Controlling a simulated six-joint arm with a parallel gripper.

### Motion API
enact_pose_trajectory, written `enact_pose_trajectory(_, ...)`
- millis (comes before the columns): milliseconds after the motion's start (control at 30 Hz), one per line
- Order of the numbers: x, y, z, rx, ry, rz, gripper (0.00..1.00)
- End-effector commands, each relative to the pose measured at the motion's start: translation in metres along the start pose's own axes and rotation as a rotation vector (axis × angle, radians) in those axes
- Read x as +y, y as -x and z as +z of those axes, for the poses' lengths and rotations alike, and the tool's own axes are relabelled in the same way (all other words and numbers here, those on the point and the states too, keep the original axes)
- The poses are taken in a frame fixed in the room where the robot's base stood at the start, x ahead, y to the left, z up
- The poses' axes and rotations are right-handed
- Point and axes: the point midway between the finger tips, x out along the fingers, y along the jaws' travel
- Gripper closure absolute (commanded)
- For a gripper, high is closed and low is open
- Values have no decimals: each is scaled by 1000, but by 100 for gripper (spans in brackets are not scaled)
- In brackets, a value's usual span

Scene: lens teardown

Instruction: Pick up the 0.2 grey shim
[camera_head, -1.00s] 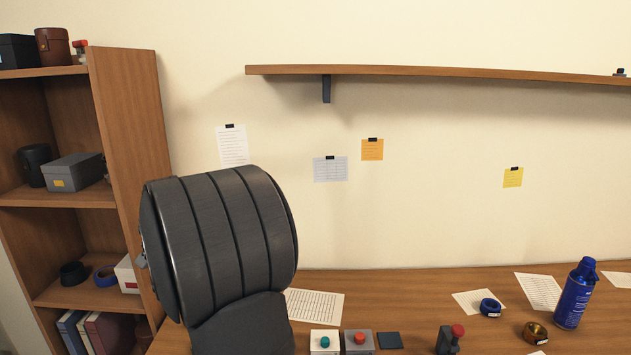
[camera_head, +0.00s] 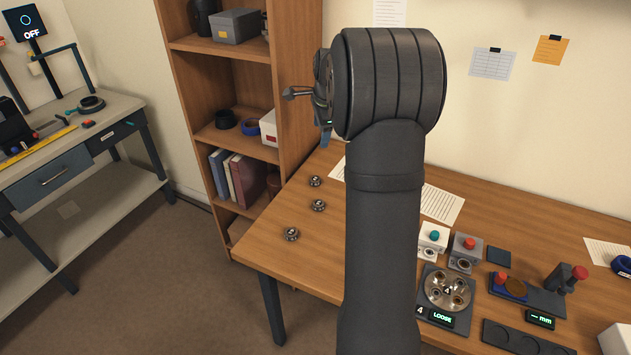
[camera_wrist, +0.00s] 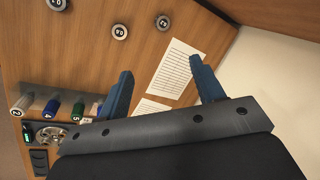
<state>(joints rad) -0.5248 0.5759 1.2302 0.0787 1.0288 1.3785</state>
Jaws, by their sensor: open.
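Three small round metal discs lie at the left end of the wooden desk: a back disc (camera_head: 315,181), a middle disc (camera_head: 318,205) and a front disc (camera_head: 291,234). The wrist view shows numbered discs at the top, one dark grey (camera_wrist: 164,22), one beside it (camera_wrist: 120,31) and one cut by the edge (camera_wrist: 57,4). I cannot read clearly which is marked 0.2. My gripper (camera_wrist: 161,68) is open and empty, its blue fingers wide apart over the desk and apart from the discs. In the head view my arm partly hides it.
A shelf unit (camera_head: 228,130) stands behind the desk's left end. A round metal fixture (camera_head: 447,291) with a LOOSE display and two button boxes are right of my arm. Printed sheets (camera_wrist: 178,68) lie flat. The desk around the discs is clear. A workbench (camera_head: 70,150) stands far left.

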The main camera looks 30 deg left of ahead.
Motion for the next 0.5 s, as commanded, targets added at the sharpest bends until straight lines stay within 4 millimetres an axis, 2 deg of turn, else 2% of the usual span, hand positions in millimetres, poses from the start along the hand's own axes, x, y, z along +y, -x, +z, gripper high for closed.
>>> enact_pose_trajectory(33, -3, -10, -4, -10, -108, 12, 38)
enact_pose_trajectory(300, -14, -54, -19, -48, -729, 78, 38)
enact_pose_trajectory(500, -17, -74, -26, -56, -1019, 117, 38)
